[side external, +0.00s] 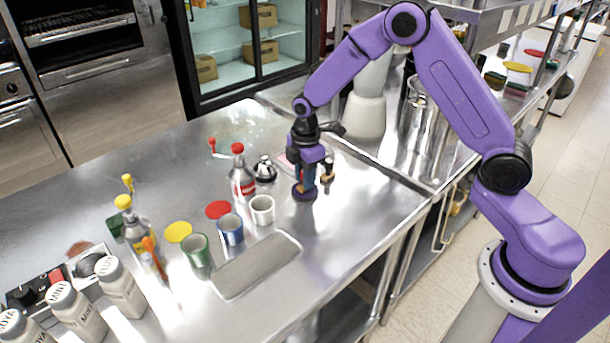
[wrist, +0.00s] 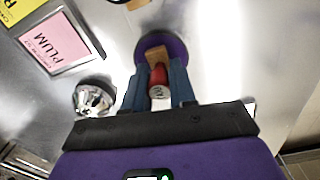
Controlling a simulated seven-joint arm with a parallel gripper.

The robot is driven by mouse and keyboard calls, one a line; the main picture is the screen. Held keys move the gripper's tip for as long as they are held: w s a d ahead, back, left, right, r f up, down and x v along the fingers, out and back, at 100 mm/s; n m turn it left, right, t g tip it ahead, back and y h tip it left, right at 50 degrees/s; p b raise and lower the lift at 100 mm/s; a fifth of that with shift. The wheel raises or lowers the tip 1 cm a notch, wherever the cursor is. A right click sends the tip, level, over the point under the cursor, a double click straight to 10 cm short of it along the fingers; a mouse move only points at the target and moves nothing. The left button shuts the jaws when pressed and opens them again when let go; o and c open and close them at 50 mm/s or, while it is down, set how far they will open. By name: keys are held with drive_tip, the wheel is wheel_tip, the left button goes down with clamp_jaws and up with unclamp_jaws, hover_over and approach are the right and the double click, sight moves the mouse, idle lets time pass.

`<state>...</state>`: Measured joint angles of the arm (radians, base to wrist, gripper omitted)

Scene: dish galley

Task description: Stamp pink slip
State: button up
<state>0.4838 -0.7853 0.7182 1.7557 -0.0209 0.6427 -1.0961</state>
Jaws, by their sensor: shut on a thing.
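My gripper (side external: 305,182) points down over a round purple pad (side external: 304,193) on the steel counter. In the wrist view, the gripper (wrist: 159,80) is shut on a stamp with a red handle (wrist: 158,75) and a wooden block at its far end. The stamp's block overlaps the purple pad (wrist: 175,43); I cannot tell whether they touch. The pink slip (wrist: 60,42), printed PLUM, lies flat at the upper left of the wrist view, apart from the gripper. In the side view it is mostly hidden behind the gripper.
A yellow slip (wrist: 20,10) lies beside the pink one. Red-capped bottle (side external: 241,180), white cup (side external: 262,210), blue cup (side external: 231,230) and green cup (side external: 197,252) stand left. The counter's front right is clear.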

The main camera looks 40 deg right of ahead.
drive_tip(key=shift+r, duration=3.55)
drive_tip(key=shift+w, duration=0.1)
drive_tip(key=shift+w+d, duration=0.1)
drive_tip(key=shift+w, duration=0.3)
drive_tip(key=w+d, duration=0.6)
drive_tip(key=w, duration=0.6)
drive_tip(key=shift+s+d+f, duration=0.1)
drive_tip(key=shift+s+f, duration=0.05)
drive_tip(key=shift+f, duration=1.5)
drive_tip(key=shift+s+d+f, duration=0.1)
drive_tip(key=shift+f, duration=1.5)
drive_tip(key=shift+f, duration=0.6)
drive_tip(key=shift+r, duration=0.15)
